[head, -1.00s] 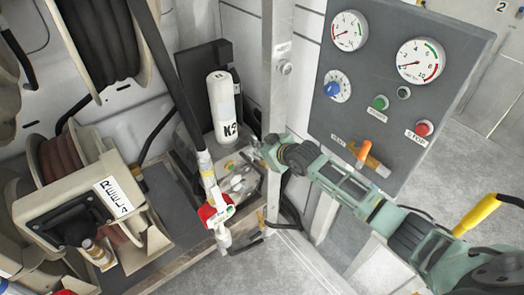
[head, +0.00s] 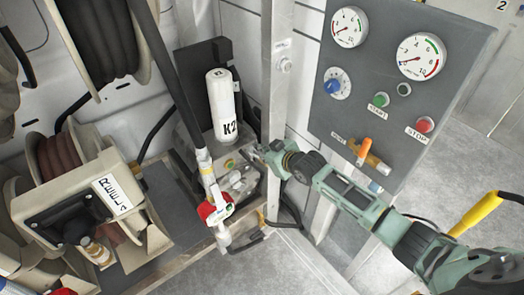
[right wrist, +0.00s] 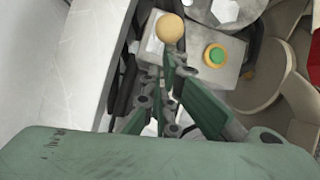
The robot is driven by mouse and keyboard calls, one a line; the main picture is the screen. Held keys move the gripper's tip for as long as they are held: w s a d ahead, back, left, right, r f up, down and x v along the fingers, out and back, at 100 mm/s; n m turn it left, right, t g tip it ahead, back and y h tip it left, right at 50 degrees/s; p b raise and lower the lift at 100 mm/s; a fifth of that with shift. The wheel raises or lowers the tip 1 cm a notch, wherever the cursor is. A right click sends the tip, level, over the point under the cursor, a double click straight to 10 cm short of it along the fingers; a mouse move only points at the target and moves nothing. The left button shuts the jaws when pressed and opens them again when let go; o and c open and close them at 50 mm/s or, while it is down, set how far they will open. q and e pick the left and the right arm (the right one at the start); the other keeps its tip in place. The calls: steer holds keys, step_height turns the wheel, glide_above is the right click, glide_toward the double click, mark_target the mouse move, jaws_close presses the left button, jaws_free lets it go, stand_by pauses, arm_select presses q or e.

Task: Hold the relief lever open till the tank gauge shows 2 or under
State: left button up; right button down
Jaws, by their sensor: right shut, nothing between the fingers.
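A grey panel carries two round gauges, a smaller one (head: 348,27) at upper left and a larger one (head: 421,57) to its right. Their labels are too small to read, and the larger one's needle points left, towards the low end. An orange lever (head: 364,147) stands on a brass valve low on the panel. My right gripper (head: 262,153) is left of the panel, apart from that lever, beside the post. In the right wrist view my right gripper (right wrist: 168,72) is shut and empty, just below a tan ball knob (right wrist: 170,28). My left gripper is out of view.
A white K2 bottle (head: 222,104) stands behind the gripper. A metal box with a green button (right wrist: 216,56) lies close to the fingers. A metal post (head: 277,70) rises nearby. Hose reels (head: 58,160) fill the left side. Start and stop buttons (head: 424,124) are on the panel.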

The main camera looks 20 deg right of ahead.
steer(key=shift+s+f, duration=0.2)
steer(key=shift+f, duration=0.05)
steer(key=shift+s+d+f+t+y+b, duration=0.15)
steer(key=shift+s+f+t+b, duration=0.25)
steer(key=shift+t+b, duration=0.2)
steer(key=shift+s+d+f+t+y+b, duration=0.15)
steer(key=shift+s+f+t+b, duration=0.1)
steer(key=shift+f+t+b, duration=0.35)
steer(key=shift+s+d+f+b, duration=0.15)
steer(key=shift+s+f, duration=0.25)
steer(key=shift+f, duration=0.15)
steer(key=shift+s+d+f+b, duration=0.15)
steer(key=shift+s+f, duration=0.2)
steer(key=shift+f, duration=0.2)
